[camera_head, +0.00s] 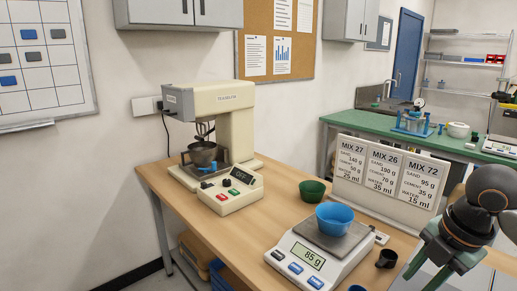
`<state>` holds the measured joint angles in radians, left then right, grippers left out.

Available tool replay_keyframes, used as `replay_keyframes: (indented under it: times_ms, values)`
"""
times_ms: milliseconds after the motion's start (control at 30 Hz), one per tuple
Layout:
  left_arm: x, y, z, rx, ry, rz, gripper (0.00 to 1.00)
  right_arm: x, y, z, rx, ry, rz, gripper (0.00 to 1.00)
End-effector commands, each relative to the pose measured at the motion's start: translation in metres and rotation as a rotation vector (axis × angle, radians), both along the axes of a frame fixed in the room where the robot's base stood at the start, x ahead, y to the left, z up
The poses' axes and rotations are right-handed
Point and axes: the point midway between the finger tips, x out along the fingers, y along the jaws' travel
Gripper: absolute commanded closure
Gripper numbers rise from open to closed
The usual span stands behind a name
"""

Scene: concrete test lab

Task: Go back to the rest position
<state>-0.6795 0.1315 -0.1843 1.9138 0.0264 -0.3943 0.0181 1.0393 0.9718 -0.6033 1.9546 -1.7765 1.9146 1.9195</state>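My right gripper (432,268) is at the lower right, its arm coming in from the right edge. It hangs over the right end of the wooden table (290,190), to the right of the scale. Its fingertips are partly cut off by the bottom edge, so I cannot tell whether it is open or shut. I see nothing clearly held in it. My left gripper is not in view.
A scale (310,262) reading 85 g holds a blue bowl (334,218). A green bowl (312,190), a black cup (387,258) and a mix sign (385,180) stand nearby. A mixer (225,125) is at the left.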

Motion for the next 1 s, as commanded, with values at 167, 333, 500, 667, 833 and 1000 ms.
replay_keyframes:
  times_ms: [167, 333, 500, 667, 833, 1000]
  values:
    - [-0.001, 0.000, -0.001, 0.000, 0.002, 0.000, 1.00, -0.008, 0.059, -0.030, 0.201, 0.040, 0.213, 0.67]
    - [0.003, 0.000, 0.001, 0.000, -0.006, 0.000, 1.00, -0.030, 0.140, -0.048, 0.551, 0.044, 0.447, 0.67]
    - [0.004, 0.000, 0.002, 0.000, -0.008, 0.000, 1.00, -0.054, 0.216, -0.037, 1.038, -0.037, 0.553, 0.67]
    - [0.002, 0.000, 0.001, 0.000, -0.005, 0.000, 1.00, -0.046, 0.244, -0.013, 1.488, -0.216, 0.384, 0.67]
    - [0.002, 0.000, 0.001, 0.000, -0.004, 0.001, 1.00, -0.009, 0.221, -0.030, 1.748, -0.427, -0.080, 0.67]
    - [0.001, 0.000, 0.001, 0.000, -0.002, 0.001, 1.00, 0.011, 0.170, -0.120, 1.689, -0.529, -0.691, 0.67]
